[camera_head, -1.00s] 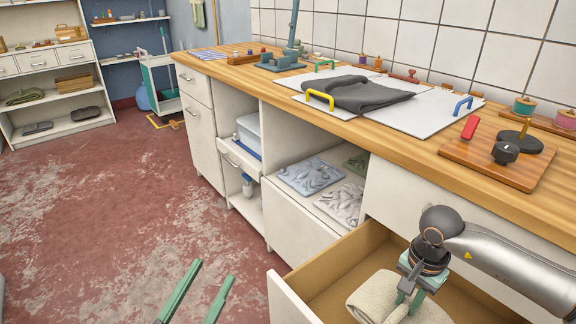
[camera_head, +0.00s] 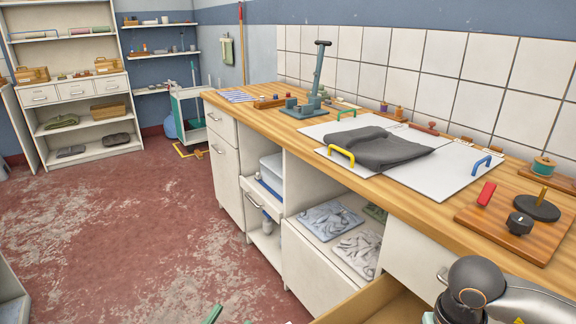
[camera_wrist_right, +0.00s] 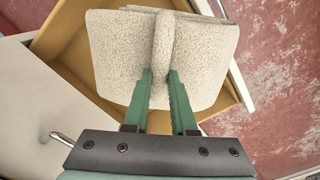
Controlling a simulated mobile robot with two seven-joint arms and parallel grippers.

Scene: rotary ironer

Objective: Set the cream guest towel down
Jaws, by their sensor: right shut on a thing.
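The cream guest towel (camera_wrist_right: 110,60) is folded and fills the upper middle of the right wrist view. My right gripper (camera_wrist_right: 161,78) is shut on a raised fold of it. The towel is over or inside the open drawer (camera_wrist_right: 70,50); I cannot tell whether it touches the bottom. In the head view the drawer (camera_head: 375,304) shows only in part at the bottom, and the towel and right fingertips are below the frame. Of my left gripper (camera_head: 213,314) only a green finger end shows at the bottom edge.
The wooden counter (camera_head: 415,205) holds white boards with a dark grey cloth (camera_head: 385,150) and a yellow handle (camera_head: 341,155). A wooden board (camera_head: 520,225) with a red-handled device lies at right. Patterned slabs (camera_head: 330,220) sit in the open compartment. The red floor at left is clear.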

